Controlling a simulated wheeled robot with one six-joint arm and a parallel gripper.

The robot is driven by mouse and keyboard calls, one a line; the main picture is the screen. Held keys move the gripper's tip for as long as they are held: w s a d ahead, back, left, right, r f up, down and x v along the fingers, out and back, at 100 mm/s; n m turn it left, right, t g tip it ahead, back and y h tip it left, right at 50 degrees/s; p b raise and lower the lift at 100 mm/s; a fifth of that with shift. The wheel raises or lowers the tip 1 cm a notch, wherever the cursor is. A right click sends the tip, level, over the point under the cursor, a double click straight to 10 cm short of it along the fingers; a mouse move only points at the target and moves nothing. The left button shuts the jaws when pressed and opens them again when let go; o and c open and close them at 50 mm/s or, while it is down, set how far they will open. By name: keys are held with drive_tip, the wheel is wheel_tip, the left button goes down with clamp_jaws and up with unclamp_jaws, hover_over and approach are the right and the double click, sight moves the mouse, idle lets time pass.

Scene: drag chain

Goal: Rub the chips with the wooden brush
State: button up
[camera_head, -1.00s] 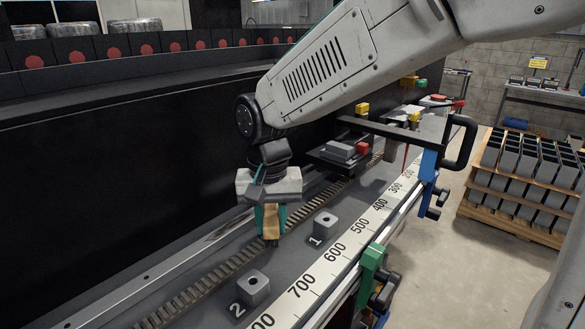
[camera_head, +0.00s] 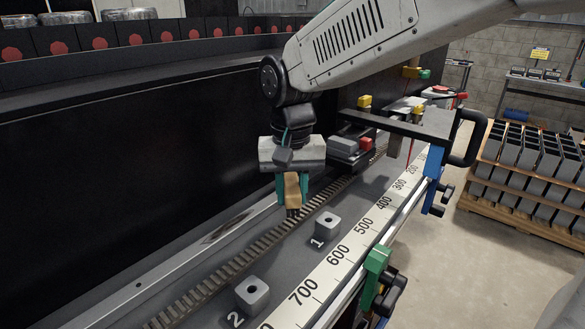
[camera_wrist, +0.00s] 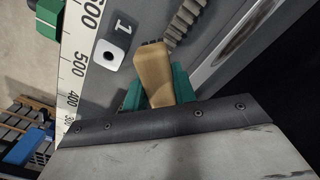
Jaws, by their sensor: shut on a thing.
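My gripper (camera_head: 292,190) is shut on the wooden brush (camera_head: 292,188), with a green finger on each side of it. The brush is upright, its dark bristle end down at the drag chain (camera_head: 240,262) in the trough; I cannot tell if it touches. In the wrist view the tan brush (camera_wrist: 154,72) stands out between the green fingers (camera_wrist: 156,90), and the chain (camera_wrist: 186,20) runs up beyond it. No separate chips can be made out in these frames.
Grey block 1 (camera_head: 327,224) and block 2 (camera_head: 252,295) stand right of the chain. A numbered ruler (camera_head: 337,258) runs along the front edge with a green clamp (camera_head: 374,279) and a blue clamp (camera_head: 432,188). A dark carriage (camera_head: 350,150) sits beyond my gripper.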

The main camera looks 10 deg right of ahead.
drive_tip(key=shift+r, duration=2.3)
